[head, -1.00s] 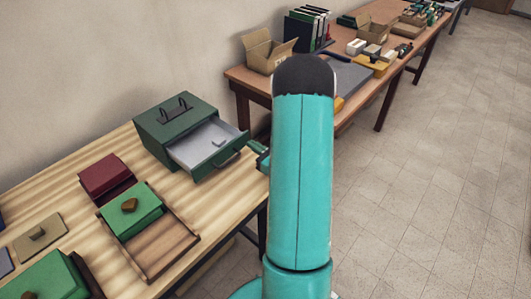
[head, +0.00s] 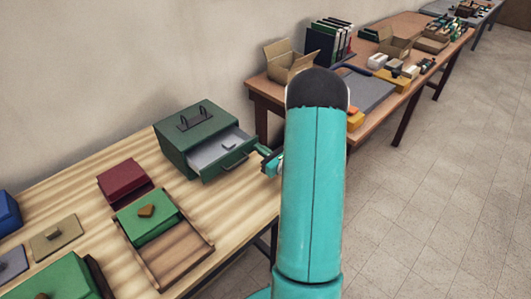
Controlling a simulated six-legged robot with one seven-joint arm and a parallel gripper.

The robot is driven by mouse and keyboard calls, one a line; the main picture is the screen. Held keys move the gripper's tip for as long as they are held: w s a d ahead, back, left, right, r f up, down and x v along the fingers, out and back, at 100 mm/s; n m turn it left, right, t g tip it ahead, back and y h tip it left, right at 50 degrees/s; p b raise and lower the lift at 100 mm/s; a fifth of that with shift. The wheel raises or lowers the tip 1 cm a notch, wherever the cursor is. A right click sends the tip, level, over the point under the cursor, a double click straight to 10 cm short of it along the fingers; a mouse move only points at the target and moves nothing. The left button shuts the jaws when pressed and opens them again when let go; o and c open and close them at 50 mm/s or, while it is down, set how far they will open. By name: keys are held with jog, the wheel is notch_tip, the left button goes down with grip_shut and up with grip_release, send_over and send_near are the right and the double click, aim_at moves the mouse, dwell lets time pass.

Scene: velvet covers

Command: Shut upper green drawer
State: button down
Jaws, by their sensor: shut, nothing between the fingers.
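The green cabinet (head: 183,146) stands on the striped wooden table, with a dark handle on its top. Its upper drawer (head: 235,164) is partly pulled out toward the lower right, showing a pale grey inside with a small light block (head: 229,147) in it. A dark bar handle (head: 236,162) is on the drawer front. My gripper (head: 264,153) is shut and empty, close to the right end of the drawer front; I cannot tell whether it touches. My teal arm hides part of the gripper's surroundings. No lower drawer can be made out.
A dark red box (head: 123,177) and a wooden tray (head: 180,258) with a green lidded block (head: 146,222) lie left and in front of the cabinet. A second table with an open carton (head: 289,62) and binders stands behind my arm. The floor at right is clear.

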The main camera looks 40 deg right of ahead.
aim_at(242, 140)
jog(key=w, duration=1)
jog(key=shift+a+r, duration=0.15)
jog(key=shift+a, duration=0.05)
